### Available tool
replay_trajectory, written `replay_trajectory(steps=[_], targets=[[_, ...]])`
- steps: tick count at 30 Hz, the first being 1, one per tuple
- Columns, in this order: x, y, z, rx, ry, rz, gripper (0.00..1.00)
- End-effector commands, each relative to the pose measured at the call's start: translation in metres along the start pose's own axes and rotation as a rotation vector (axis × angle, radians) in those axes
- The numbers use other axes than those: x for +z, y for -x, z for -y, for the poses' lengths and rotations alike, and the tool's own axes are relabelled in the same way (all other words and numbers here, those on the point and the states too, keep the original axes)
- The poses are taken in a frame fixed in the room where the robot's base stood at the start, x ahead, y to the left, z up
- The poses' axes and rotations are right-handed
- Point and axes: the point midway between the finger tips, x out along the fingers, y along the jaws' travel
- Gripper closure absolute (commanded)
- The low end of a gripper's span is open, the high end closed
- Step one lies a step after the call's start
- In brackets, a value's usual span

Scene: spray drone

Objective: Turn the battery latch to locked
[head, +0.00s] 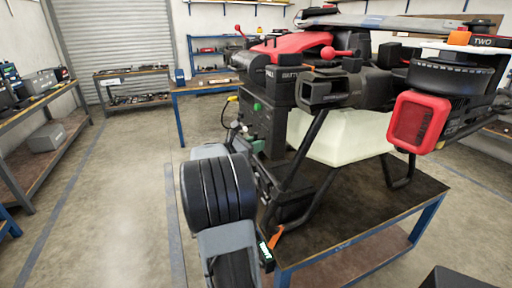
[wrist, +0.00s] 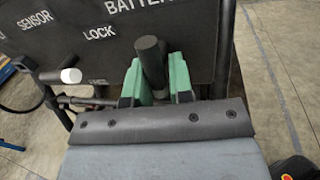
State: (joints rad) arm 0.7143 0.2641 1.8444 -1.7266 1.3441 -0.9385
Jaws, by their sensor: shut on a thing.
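In the wrist view, my gripper (wrist: 155,80) has green fingers closed around the dark cylindrical handle of the battery latch (wrist: 149,48). The handle stands up between the fingertips, in front of a dark panel (wrist: 190,40) marked BATTERY, LOCK and SENSOR. The word LOCK is left of the handle. A smaller, partly hidden word, seemingly FREE, is lower left. The latch's pivot is hidden behind the gripper. In the head view, the drone (head: 320,95) stands on a table, and my arm covers much of the panel side; the grip cannot be made out there.
A white-tipped lever (wrist: 70,75) sticks out left of my gripper in the wrist view. The drone's table (head: 400,215) has a blue frame close to my arm. A workbench (head: 45,140) stands at the far left. The floor between is clear.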

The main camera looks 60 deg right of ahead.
Motion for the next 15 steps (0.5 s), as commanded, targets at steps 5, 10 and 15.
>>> replay_trajectory(steps=[5, 10, 15], targets=[[-0.0065, -0.0001, -0.0019, 0.002, -0.132, 0.027, 1.00], [-0.0068, -0.0005, -0.0039, 0.002, -0.291, 0.059, 1.00], [-0.0057, -0.0008, -0.0060, 0.003, -0.449, 0.090, 1.00]])
